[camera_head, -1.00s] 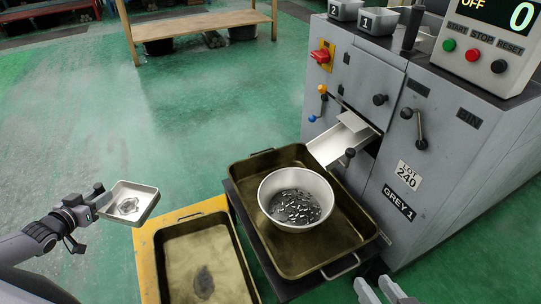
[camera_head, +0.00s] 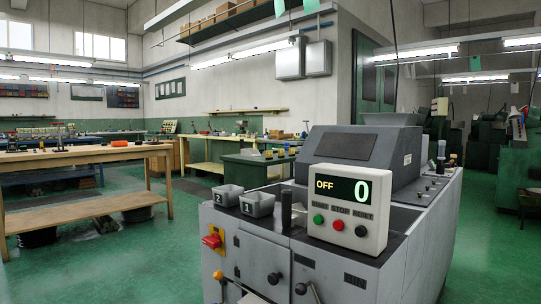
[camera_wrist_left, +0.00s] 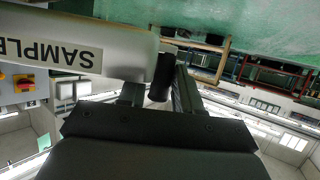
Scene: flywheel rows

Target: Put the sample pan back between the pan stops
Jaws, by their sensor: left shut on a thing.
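The sample pan (camera_wrist_left: 125,62) fills the upper left of the left wrist view, with part of its "SAMPLE" label showing upside down. My left gripper (camera_wrist_left: 160,88) is shut on the pan's black handle (camera_wrist_left: 162,76), which sits between the two fingers. The inside of the pan is hidden from this angle. Neither gripper nor the pan shows in the head view. I cannot make out the pan stops in either current view.
The grey machine (camera_head: 415,240) stands at the right, its display (camera_head: 345,190) reading OFF and 0. Bin 1 (camera_head: 257,204) and bin 2 (camera_head: 227,196) sit on its top edge. A wooden table (camera_head: 85,155) stands at the left, with open green floor between.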

